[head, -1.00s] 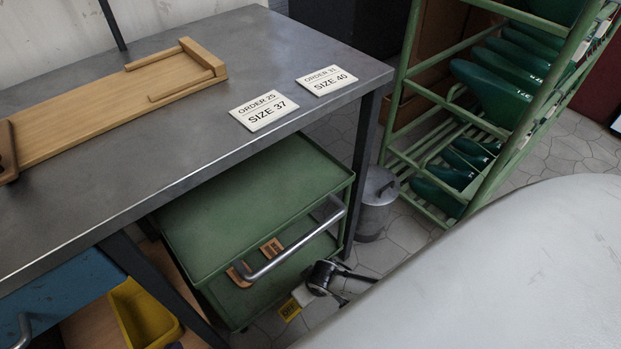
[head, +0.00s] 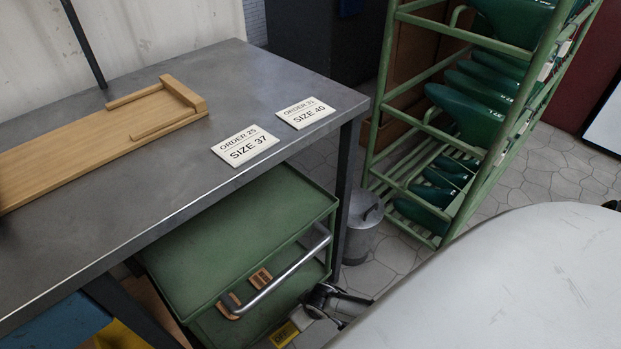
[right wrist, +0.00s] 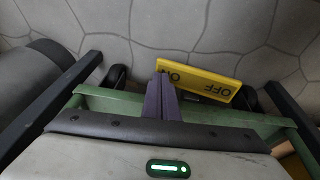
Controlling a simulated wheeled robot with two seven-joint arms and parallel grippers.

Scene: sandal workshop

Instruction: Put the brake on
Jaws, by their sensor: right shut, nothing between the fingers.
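A green trolley (head: 235,235) stands under the metal table, its grey bar handle (head: 290,272) facing my side. A yellow plate (head: 284,334) sits low at its near end. In the right wrist view the yellow plate (right wrist: 205,85) is tilted and reads OFF at its right end, with part of ON at its left. My right gripper (head: 312,312) is low beside the trolley's near right corner. In the right wrist view its purple fingers (right wrist: 162,80) are shut and empty, overlapping the plate's ON end; contact is unclear. My left gripper is out of view.
Black casters (right wrist: 117,75) show under the trolley. A metal bin (head: 361,225) stands by the table leg (head: 345,195). A green rack (head: 440,125) of shoe forms is behind. A pale rounded surface (head: 500,280) fills the lower right. Tiled floor shows between.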

